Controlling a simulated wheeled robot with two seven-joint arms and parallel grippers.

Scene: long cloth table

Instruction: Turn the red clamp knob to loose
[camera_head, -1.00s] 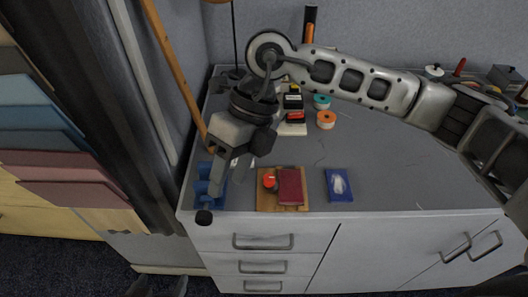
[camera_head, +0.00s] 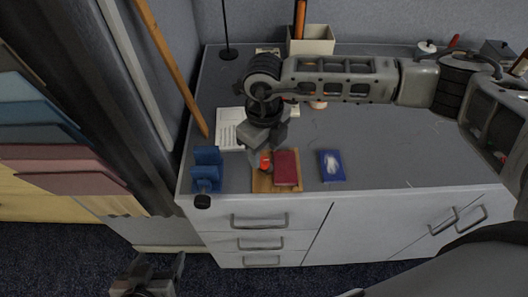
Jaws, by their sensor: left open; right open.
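The red clamp knob (camera_head: 265,162) sits on the left part of a wooden board (camera_head: 262,186) near the table's front edge. A dark red block (camera_head: 286,169) lies beside it on the right of the board. My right gripper (camera_head: 262,160) is open and points down right at the knob, with its fingers around or just above it; I cannot tell whether they touch it. The gripper hides part of the knob and the board's back left. My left gripper (camera_head: 149,272) is open and empty, low in front of the cabinet.
A blue holder (camera_head: 206,170) stands left of the board, with a black round thing (camera_head: 202,202) at the table's edge. A blue packet (camera_head: 332,165) lies to the right. A white sheet (camera_head: 230,128) and a light box (camera_head: 313,40) are behind.

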